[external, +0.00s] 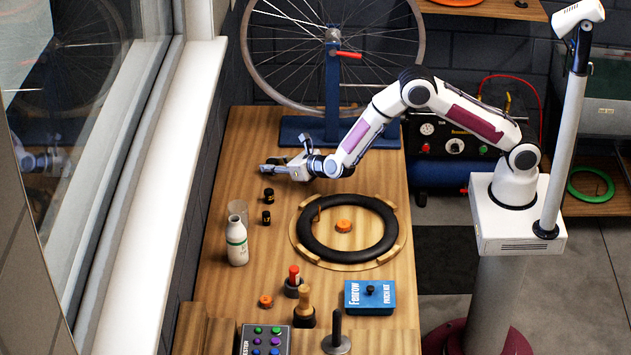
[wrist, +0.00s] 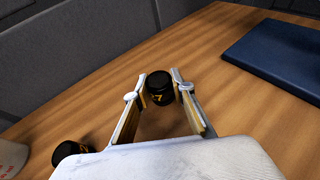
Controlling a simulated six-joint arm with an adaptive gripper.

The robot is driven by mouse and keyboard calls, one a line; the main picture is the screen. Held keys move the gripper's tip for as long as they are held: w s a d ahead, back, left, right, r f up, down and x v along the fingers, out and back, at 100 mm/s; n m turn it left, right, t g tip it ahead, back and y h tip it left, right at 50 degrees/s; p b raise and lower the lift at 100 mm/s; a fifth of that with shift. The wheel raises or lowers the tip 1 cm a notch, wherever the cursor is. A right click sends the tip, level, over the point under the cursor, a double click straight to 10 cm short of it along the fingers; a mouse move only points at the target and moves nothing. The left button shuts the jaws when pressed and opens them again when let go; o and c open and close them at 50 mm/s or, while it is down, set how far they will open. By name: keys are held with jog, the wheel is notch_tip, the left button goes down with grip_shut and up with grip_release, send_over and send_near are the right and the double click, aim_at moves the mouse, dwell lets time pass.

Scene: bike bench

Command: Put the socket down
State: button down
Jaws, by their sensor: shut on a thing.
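In the wrist view, a black socket (wrist: 160,88) with yellow marking ending in a 7 sits between my fingertips. My gripper (wrist: 161,90) is shut on it, one finger on each side. I cannot tell whether its underside touches the wood. In the external view my gripper (external: 268,168) is low over the far left part of the bench (external: 235,140), and the held socket is hard to make out. Two more black sockets stand nearer on the bench, one close to my gripper (external: 268,195) and one farther forward (external: 266,217). One standing socket shows at the wrist view's lower left (wrist: 72,154).
The wheel stand's blue base (external: 300,128) lies beyond my gripper. A black tyre (external: 312,243) rests on a round wooden holder to the right. Wood left of my gripper is bare.

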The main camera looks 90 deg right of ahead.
jog(key=shift+f, duration=0.1)
dwell(0.3)
jog(key=c, duration=1.7)
grip_release()
jog(key=shift+v, duration=6.1)
jog(key=shift+w, duration=0.1)
